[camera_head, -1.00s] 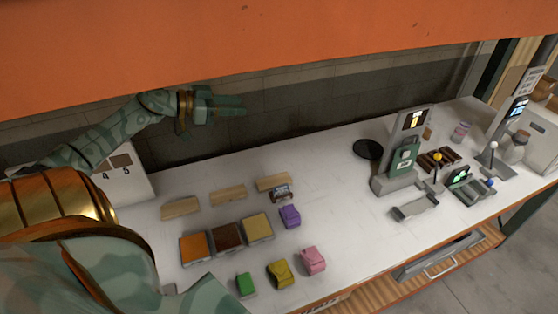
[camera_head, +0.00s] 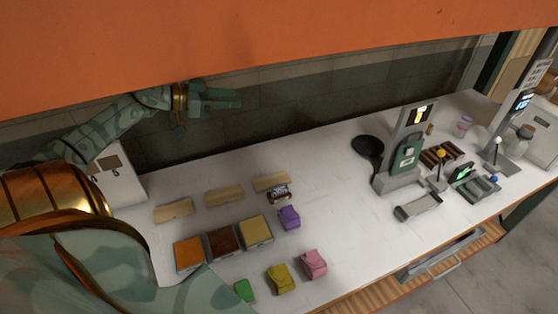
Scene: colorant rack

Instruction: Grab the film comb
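No object here can be picked out for certain as the film comb. A small grey bracket-like piece (camera_head: 418,206) lies on the white counter (camera_head: 330,215) in front of the green-fronted device, and I cannot tell whether it is the comb. My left gripper (camera_head: 238,99) is raised in front of the dark back wall, above and behind the counter, with nothing visibly held. Its fingers point right, and their gap is too small to judge. It is apart from everything on the counter. My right gripper is out of view.
Wooden blocks (camera_head: 224,196) lie behind. A device (camera_head: 406,152) stands right. The middle counter is clear.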

